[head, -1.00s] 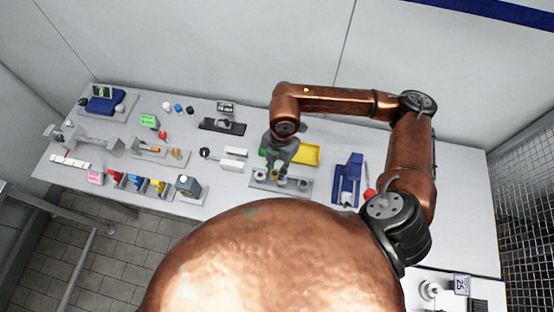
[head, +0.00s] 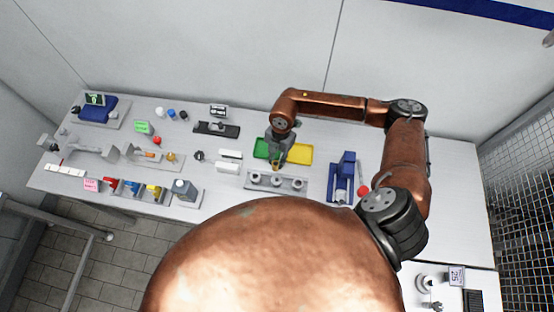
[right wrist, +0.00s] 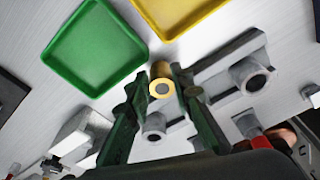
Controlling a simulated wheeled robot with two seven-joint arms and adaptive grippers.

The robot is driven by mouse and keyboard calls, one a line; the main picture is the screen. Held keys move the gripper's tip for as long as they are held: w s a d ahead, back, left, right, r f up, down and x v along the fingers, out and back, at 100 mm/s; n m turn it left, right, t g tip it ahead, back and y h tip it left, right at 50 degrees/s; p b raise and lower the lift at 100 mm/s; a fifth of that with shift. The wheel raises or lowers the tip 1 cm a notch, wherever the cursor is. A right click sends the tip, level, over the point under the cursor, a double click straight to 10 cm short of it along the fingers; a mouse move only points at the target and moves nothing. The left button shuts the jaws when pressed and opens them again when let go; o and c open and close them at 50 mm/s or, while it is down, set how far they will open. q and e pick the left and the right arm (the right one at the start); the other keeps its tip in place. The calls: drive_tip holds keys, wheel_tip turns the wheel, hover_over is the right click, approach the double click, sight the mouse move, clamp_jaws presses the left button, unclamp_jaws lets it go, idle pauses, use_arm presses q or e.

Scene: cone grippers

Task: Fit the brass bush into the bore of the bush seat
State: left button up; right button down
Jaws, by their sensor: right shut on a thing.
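My right gripper (head: 276,161) hangs over the bench between the coloured trays and the bush seat. In the right wrist view its fingers (right wrist: 160,80) are shut on the brass bush (right wrist: 160,71), whose round open end faces the camera. The bush seat (head: 264,186) is a grey plate on the bench with several round raised bosses. It also shows in the right wrist view (right wrist: 222,72), partly behind the fingers. The bush appears apart from the seat, on its tray side. My left gripper is not in view.
A green tray (right wrist: 95,48) and a yellow tray (head: 300,153) lie just behind the seat. Bare bench lies at far right.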

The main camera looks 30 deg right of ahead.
drive_tip(key=c, duration=2)
unclamp_jaws()
drive_tip(key=shift+f, duration=0.1)
